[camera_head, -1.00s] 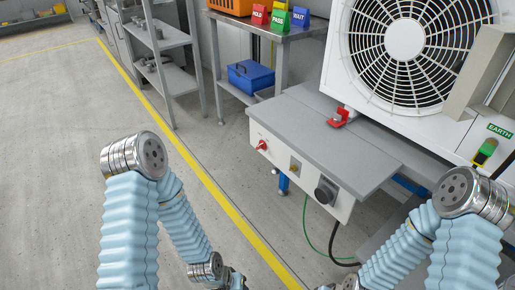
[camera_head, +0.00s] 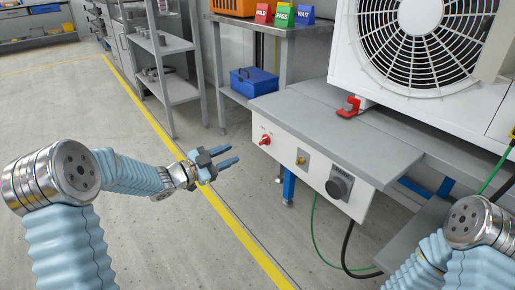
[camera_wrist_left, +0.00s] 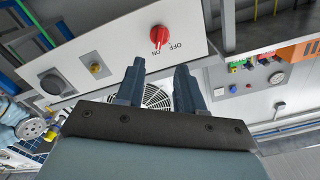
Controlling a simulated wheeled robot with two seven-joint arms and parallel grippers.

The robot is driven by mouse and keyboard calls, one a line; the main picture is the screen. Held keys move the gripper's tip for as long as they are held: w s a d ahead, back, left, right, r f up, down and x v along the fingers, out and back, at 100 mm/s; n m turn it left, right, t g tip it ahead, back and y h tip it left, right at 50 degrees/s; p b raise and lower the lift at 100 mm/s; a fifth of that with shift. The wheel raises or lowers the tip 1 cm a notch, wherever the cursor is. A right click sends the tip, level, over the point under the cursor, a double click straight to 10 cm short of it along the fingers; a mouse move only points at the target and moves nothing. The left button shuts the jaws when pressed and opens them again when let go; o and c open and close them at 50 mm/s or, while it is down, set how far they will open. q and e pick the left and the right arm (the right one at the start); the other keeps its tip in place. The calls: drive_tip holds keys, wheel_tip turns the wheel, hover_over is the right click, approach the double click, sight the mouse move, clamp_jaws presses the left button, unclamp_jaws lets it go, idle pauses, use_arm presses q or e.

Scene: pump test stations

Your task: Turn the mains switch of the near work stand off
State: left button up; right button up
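The near work stand (camera_head: 318,118) has a grey top and a white front panel. Its mains switch, a red rotary knob (camera_head: 265,140), is at the panel's left end. In the left wrist view the red knob (camera_wrist_left: 159,36) shows upside down beside the words ON and OFF; its exact setting is hard to read, but its lower end lies near ON. My left gripper (camera_head: 233,155) is open and empty, left of the panel and apart from the knob. In the left wrist view its two fingers (camera_wrist_left: 160,65) are spread just below the knob. My right gripper is out of view.
A brass-coloured fitting (camera_head: 301,160) and a black round socket (camera_head: 338,187) sit further along the panel. A red clamp-like piece (camera_head: 348,107) and a white fan unit (camera_head: 410,50) stand on top. A blue toolbox (camera_head: 253,80) is on a shelf behind. Floor at left is clear.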

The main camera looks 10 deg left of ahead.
sight(260, 142)
use_arm(q)
drive_tip(key=x, duration=1.1)
drive_tip(key=shift+w+d+b, duration=0.15)
drive_tip(key=shift+b, duration=0.25)
clamp_jaws()
